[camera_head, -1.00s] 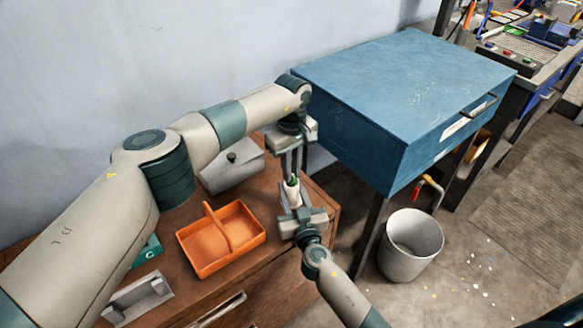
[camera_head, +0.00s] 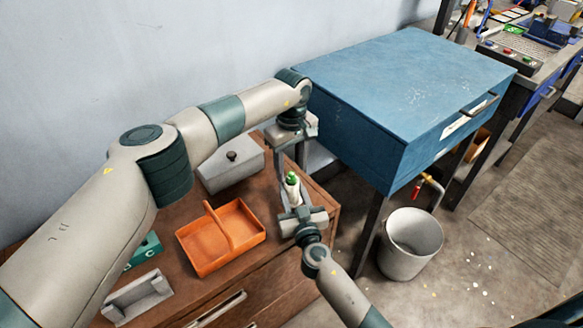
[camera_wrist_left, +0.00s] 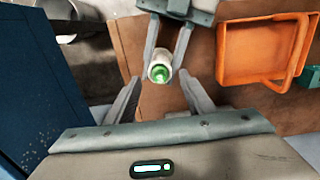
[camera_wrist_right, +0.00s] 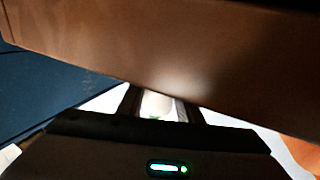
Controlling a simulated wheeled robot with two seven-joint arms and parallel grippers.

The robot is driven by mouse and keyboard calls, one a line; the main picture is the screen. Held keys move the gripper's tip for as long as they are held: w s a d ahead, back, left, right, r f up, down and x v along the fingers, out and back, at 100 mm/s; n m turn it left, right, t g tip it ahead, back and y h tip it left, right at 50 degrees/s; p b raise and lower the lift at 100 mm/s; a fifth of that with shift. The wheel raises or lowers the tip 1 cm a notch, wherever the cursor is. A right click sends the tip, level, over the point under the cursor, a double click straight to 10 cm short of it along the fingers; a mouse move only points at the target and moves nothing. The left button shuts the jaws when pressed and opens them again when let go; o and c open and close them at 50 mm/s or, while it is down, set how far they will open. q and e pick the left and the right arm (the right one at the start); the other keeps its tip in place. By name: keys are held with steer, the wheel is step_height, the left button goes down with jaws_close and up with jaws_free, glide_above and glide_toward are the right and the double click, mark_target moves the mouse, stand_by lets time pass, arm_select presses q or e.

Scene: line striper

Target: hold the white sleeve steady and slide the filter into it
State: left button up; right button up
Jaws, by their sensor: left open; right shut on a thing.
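The white sleeve (camera_head: 294,194) stands roughly upright above the front right of the wooden cabinet top. My right gripper (camera_head: 297,206) is shut on it from the near side. The green end of the filter (camera_head: 292,178) shows at the sleeve's top; how deep it sits is hidden. In the left wrist view the green end (camera_wrist_left: 161,75) lies within the sleeve's white rim (camera_wrist_left: 159,60). My left gripper (camera_head: 289,160) is open and empty, just above the filter, its fingers spread apart. In the right wrist view the sleeve (camera_wrist_right: 157,103) shows between the right fingers.
An orange divided tray (camera_head: 265,234) sits left of the grippers. A grey lidded box (camera_head: 225,172) is behind it; a grey holder (camera_head: 138,297) and a green box (camera_head: 147,250) are at the left. A blue cabinet (camera_head: 400,95) and a grey bin (camera_head: 411,258) stand to the right.

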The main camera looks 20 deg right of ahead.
arm_select(q)
steer(key=shift+r, duration=3.05)
arm_select(e)
steer(key=o, duration=1.1)
steer(key=shift+o, duration=0.2)
steer(key=shift+s, duration=0.1)
steer(key=s, duration=1.1)
steer(key=shift+s+a, duration=0.25)
steer(key=shift+s, duration=0.15)
arm_select(q)
steer(key=shift+s+f, duration=0.1)
arm_select(e)
steer(key=shift+s+f, duration=0.1)
